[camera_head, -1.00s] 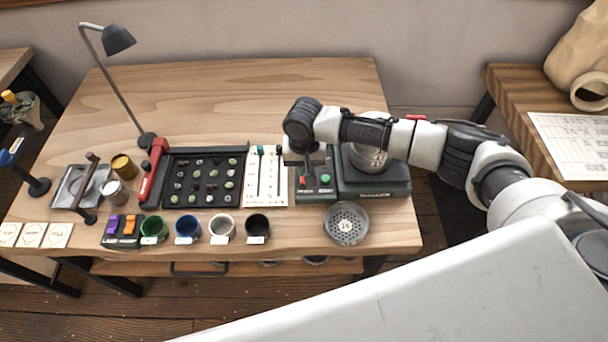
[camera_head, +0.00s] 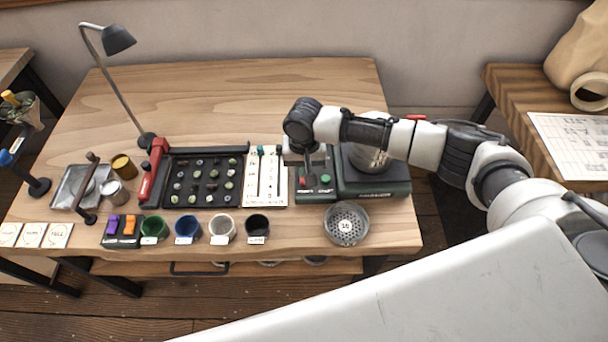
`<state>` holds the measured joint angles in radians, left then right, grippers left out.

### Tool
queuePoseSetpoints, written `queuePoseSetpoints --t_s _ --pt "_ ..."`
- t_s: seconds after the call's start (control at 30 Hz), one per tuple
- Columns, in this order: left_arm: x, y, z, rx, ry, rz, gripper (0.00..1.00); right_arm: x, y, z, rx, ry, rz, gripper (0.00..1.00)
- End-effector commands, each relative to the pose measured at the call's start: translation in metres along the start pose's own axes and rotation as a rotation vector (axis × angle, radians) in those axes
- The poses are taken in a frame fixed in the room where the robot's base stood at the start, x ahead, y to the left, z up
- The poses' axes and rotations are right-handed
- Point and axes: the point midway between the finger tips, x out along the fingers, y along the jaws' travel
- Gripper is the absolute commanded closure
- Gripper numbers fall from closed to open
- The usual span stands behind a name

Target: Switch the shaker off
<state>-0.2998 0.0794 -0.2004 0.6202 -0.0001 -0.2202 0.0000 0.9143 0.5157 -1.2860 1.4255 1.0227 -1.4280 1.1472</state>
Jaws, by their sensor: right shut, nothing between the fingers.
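The shaker (camera_head: 385,190) is a dark green machine at the right end of the table, with a round metal sieve (camera_head: 365,160) on it, partly hidden by my arm. Its control box (camera_head: 316,197) adjoins it on the left, with a red button (camera_head: 302,182) and a green button (camera_head: 325,180). My right gripper (camera_head: 309,180) points down over this box, shut and empty, its tips close beside the red button. I cannot tell whether it touches the button. My left gripper is out of view.
A white slider panel (camera_head: 284,190) and a black tray (camera_head: 200,205) of beans lie left of the box. Several cups and a loose numbered sieve (camera_head: 345,238) line the front. A lamp (camera_head: 118,40) stands back left. The rear table is clear.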

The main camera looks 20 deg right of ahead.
Motion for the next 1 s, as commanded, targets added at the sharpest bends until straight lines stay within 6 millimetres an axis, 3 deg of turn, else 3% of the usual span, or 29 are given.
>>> queuePoseSetpoints --t_s 1.0 --pt "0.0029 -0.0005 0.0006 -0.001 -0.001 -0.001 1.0 0.0085 0.0 0.0001 0.0 0.0 0.0 1.0"
